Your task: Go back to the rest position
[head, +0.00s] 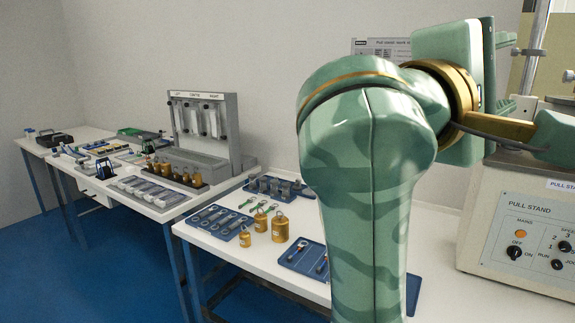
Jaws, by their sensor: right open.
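My right arm, in green camouflage with gold rings, rises through the middle right of the head view. My right gripper (506,75) is at the upper right, in front of the pull stand and seen from the side. It is open, and I see nothing held in it. The arm hides part of the table and of the wall sign behind it. My left gripper is not in view.
The pull stand (480,237) stands at the right, close behind my arm. The white near table (205,238) holds blue trays (222,221) and brass weights (279,228). A grey rack (232,128) stands on the far table. Blue floor (90,270) is clear at left.

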